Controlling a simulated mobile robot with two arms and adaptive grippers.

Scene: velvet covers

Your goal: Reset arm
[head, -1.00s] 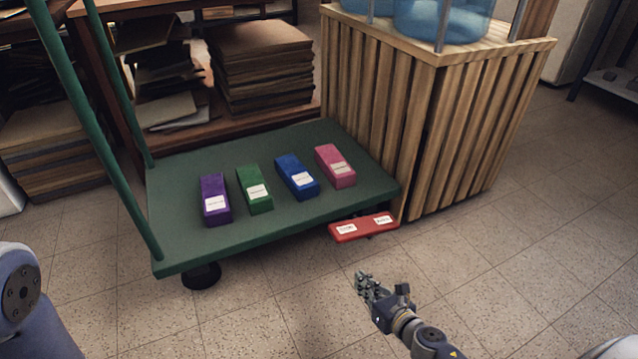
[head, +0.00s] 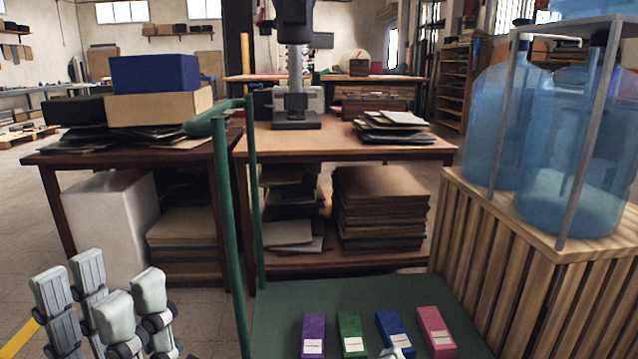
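My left gripper (head: 103,305) rises at the lower left of the head view, left of the green trolley (head: 285,305). Its grey fingers point up and stand apart, with nothing between them. A small pale piece (head: 393,352) shows at the bottom edge, in front of the blue block; it may be a tip of my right gripper, but its state cannot be seen. On the trolley bed lie a purple block (head: 314,331), a green block (head: 351,330), a blue block (head: 391,328) and a pink block (head: 434,327), side by side, each with a white label.
The trolley's green upright handle (head: 228,230) stands just right of my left gripper. A wooden slatted stand (head: 500,275) with blue water bottles (head: 570,195) is at the right. A workbench (head: 340,143) with stacked boards (head: 380,205) below stands behind. Open floor shows at far left.

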